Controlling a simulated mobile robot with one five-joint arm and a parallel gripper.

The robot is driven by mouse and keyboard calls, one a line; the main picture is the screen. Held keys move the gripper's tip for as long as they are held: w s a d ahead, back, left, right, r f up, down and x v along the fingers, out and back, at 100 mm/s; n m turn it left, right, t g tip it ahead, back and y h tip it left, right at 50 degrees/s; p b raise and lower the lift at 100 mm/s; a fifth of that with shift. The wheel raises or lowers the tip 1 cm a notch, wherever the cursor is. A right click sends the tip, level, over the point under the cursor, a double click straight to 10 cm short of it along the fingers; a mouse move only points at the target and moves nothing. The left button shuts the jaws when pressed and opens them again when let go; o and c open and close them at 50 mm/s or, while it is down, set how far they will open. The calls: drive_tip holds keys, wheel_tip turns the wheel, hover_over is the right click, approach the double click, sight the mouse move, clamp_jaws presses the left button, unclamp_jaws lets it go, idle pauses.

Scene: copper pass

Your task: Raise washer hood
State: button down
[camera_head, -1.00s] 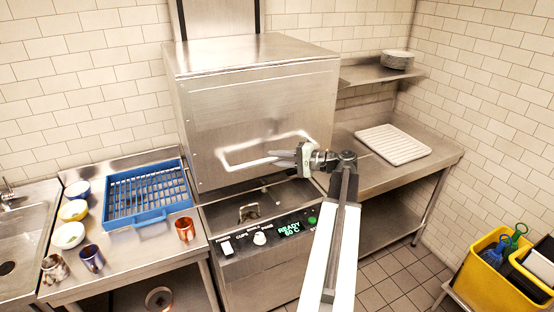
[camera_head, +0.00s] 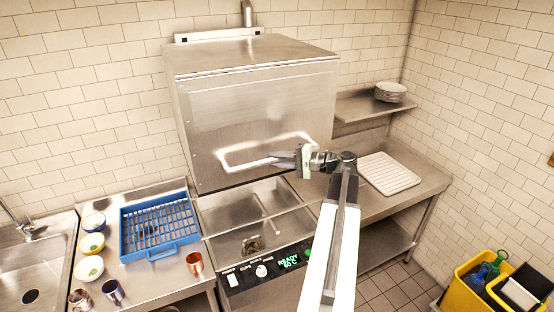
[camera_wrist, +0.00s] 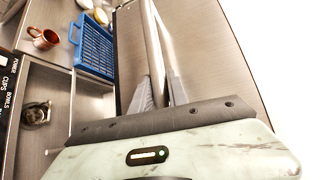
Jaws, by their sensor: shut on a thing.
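The washer hood (camera_head: 250,110) is a large steel box with a long bar handle (camera_head: 245,161) on its lower front. In the head view it stands raised, with the open wash chamber (camera_head: 255,215) showing below it. My gripper (camera_head: 283,158) is at the right part of the handle and shut on it. In the wrist view my gripper (camera_wrist: 160,100) has its fingers closed around the handle bar (camera_wrist: 153,40). The hood's front face (camera_wrist: 205,50) fills the right of that view.
A blue rack (camera_head: 150,258) lies on the left counter with bowls and cups beside it. A copper mug (camera_head: 194,263) stands near the chamber. A white ribbed tray (camera_head: 388,174) lies on the right counter. Plates (camera_head: 390,91) sit on a shelf. A yellow bin (camera_head: 468,290) stands at lower right.

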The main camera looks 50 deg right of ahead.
drive_tip(key=c, duration=1.3)
unclamp_jaws()
drive_tip(key=shift+s, duration=0.1)
drive_tip(key=f+p+v, duration=0.1)
drive_tip(key=v, duration=0.6)
drive_tip(key=shift+s+d+r, duration=0.2)
drive_tip(key=shift+s+r, duration=0.15)
drive_tip(key=shift+r, duration=0.1)
